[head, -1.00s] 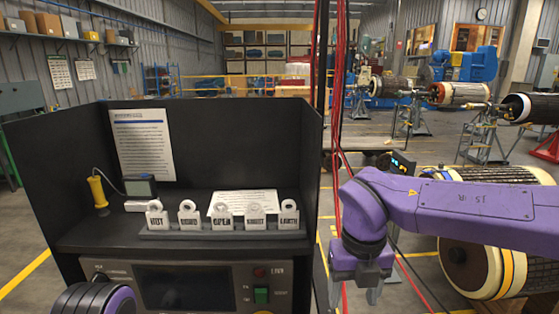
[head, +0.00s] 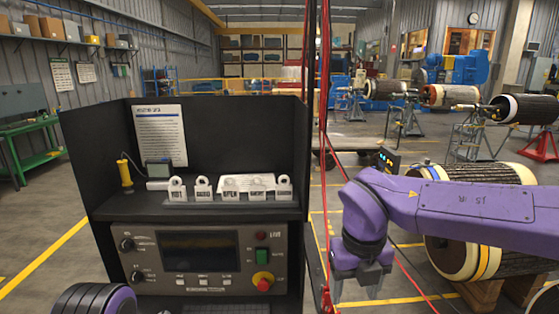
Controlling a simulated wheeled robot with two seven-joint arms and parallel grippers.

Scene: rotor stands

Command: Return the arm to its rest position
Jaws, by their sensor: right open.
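My right arm comes in from the right with its purple links. My right gripper (head: 357,289) hangs pointing down, open and empty, to the right of the black test booth (head: 75,165). Its grey fingertips are apart over the floor and touch nothing that I can see. At the lower left a rounded purple and black part of my left arm shows. The left gripper is out of view.
The booth holds a row of white tags (head: 229,189), a yellow-handled probe (head: 124,172) and a control panel (head: 200,257). Red cables (head: 324,120) hang between booth and right arm. A large rotor (head: 470,255) lies behind the arm. Floor left of the booth is clear.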

